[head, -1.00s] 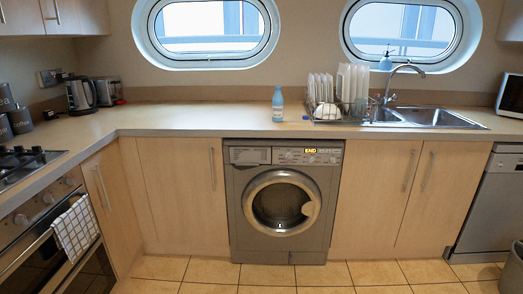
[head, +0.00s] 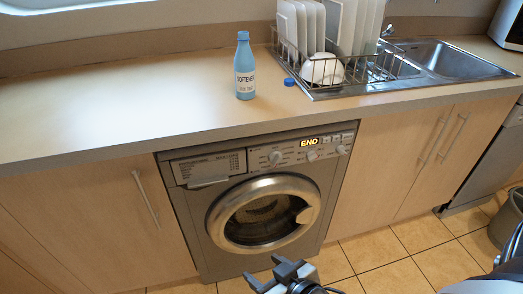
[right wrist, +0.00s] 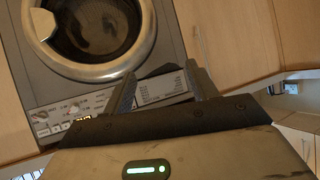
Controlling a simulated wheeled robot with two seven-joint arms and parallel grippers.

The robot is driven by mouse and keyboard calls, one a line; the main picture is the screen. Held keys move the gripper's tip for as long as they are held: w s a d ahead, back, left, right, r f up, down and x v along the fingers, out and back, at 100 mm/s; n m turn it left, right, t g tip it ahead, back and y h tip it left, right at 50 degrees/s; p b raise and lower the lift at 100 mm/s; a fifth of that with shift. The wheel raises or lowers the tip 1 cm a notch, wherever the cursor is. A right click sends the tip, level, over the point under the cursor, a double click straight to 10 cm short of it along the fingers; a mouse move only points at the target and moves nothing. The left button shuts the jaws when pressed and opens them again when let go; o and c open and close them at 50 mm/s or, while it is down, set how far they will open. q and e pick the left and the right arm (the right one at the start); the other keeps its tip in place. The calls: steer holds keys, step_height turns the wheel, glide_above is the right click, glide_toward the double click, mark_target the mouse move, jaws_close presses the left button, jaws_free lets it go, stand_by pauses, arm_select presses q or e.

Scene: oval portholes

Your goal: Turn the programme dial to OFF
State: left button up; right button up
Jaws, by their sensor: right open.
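The grey washing machine (head: 187,225) stands under the counter with its round door closed. Its panel has two pale round dials, a left one (head: 275,157) and a right one (head: 312,155); their markings are too small to read, so I cannot tell their settings. The display (head: 309,141) between and above them reads END. My right gripper (head: 283,272) is open and empty, low in front of the machine, below the door and apart from the dials. The right wrist view shows the machine upside down, with the dials (right wrist: 73,107) left of the open fingers (right wrist: 160,78). My left gripper is out of view.
On the counter (head: 130,115) stand a blue softener bottle (head: 245,70), a loose blue cap (head: 289,81) and a dish rack with plates (head: 330,80) beside the sink (head: 440,60). Cupboard handles (head: 146,197) stick out either side. A bin (head: 507,220) stands at right.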

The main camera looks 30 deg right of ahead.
steer(key=w+d+m+t+h+b, duration=0.3)
steer(key=w+d+m, duration=0.1)
steer(key=w+d, duration=0.15)
steer(key=m+t+h+b, duration=0.2)
steer(key=m+t+h, duration=0.1)
steer(key=m, duration=0.1)
glide_toward(278, 163)
steer(key=x, duration=0.9)
steer(key=shift+w, duration=0.1)
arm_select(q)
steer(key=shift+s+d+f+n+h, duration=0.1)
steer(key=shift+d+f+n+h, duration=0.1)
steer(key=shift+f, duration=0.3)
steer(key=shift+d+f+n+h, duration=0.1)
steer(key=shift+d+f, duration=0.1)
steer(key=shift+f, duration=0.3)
arm_select(e)
steer(key=shift+r, duration=0.1)
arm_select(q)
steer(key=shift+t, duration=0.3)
arm_select(e)
steer(key=c, duration=1)
